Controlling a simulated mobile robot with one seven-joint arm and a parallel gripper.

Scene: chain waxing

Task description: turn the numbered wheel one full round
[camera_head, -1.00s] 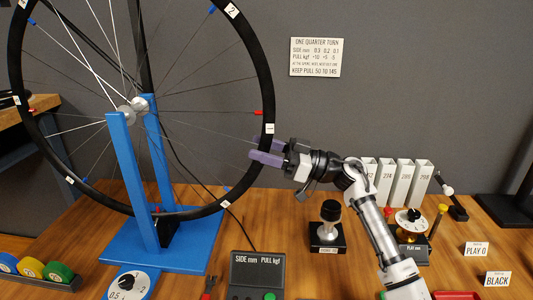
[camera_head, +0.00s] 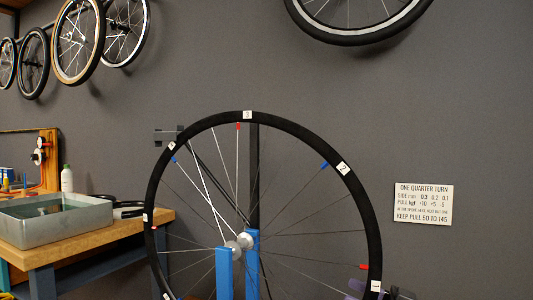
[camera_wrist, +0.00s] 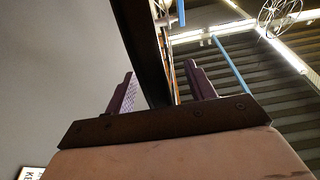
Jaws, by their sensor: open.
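The numbered wheel (camera_head: 263,121) has a black rim with white number tags and stands upright in a blue stand (camera_head: 223,275). In the head view tag 3 (camera_head: 247,115) is at the top, tag 2 (camera_head: 343,168) at upper right and tag 1 (camera_head: 376,286) at lower right. The bottom of the wheel is cut off. My gripper's purple fingers (camera_head: 358,287) show partly at the lower right rim, beside tag 1. In the wrist view my gripper (camera_wrist: 160,80) is open, with the dark rim (camera_wrist: 144,45) running between its two fingers.
A sign (camera_head: 423,204) headed "ONE QUARTER TURN" hangs on the grey wall at right. A metal tub (camera_head: 55,222) stands on a wooden bench (camera_head: 95,238) at left. Other wheels (camera_head: 78,45) hang high at upper left and top right.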

